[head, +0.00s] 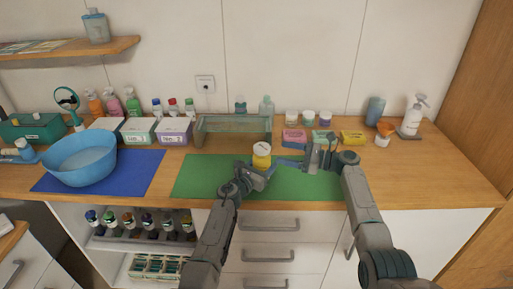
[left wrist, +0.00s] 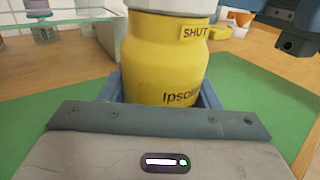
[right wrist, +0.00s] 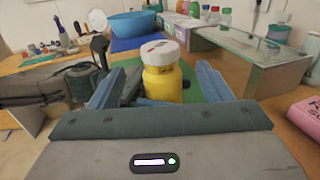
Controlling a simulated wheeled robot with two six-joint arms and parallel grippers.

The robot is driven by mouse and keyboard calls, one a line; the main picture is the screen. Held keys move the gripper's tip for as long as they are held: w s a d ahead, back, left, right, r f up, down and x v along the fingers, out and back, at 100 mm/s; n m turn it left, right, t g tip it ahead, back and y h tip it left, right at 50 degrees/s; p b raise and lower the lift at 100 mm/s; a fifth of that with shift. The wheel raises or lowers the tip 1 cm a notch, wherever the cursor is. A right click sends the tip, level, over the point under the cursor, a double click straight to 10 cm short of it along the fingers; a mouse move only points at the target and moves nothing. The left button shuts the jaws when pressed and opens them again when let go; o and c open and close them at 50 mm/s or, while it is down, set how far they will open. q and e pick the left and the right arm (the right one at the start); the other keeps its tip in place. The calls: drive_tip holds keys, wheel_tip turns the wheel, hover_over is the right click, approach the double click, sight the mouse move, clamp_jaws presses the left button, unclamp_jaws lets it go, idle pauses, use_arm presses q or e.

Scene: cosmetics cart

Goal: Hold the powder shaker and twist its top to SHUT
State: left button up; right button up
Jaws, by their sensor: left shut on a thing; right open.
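The powder shaker (head: 261,156) is a yellow jar with a white top, upright over the green mat (head: 205,180). In the left wrist view the yellow body (left wrist: 165,60) carries a "SHUT" label near its neck and the text "Ipsole". My left gripper (head: 262,170) is shut around the shaker's body. My right gripper (head: 290,162) is open and empty, to the right of the shaker, with its fingers pointing at it. In the right wrist view the white top (right wrist: 160,52) shows between and beyond the open fingers, with a dark and red marking on it.
A glass-topped stand (head: 233,125) is behind the shaker. Pink (head: 294,139) and yellow (head: 352,137) boxes stand behind my right gripper. A blue bowl (head: 80,160) sits on a blue mat at left.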

sight(258, 144)
drive_tip(key=x, duration=1)
drive_tip(key=shift+a, duration=0.4)
drive_tip(key=c, duration=1)
drive_tip(key=shift+f, duration=0.15)
drive_tip(key=shift+m+t, duration=0.3)
drive_tip(key=shift+t, duration=0.1)
drive_tip(key=m+t+h, duration=0.1)
drive_tip(key=t, duration=0.1)
drive_tip(key=m+t+h, duration=0.1)
drive_tip(key=shift+w+m+t, duration=0.2)
drive_tip(key=shift+m+t, duration=0.1)
drive_tip(key=shift+t, duration=0.1)
drive_tip(key=shift+w+d+m+t+h, duration=0.15)
drive_tip(key=shift+m+t+h, duration=0.9)
drive_tip(key=shift+t+h, duration=0.15)
drive_tip(key=shift+w+d+m+t+h, duration=0.15)
drive_tip(key=shift+m+t+h, duration=0.95)
drive_tip(key=shift+t, duration=0.1)
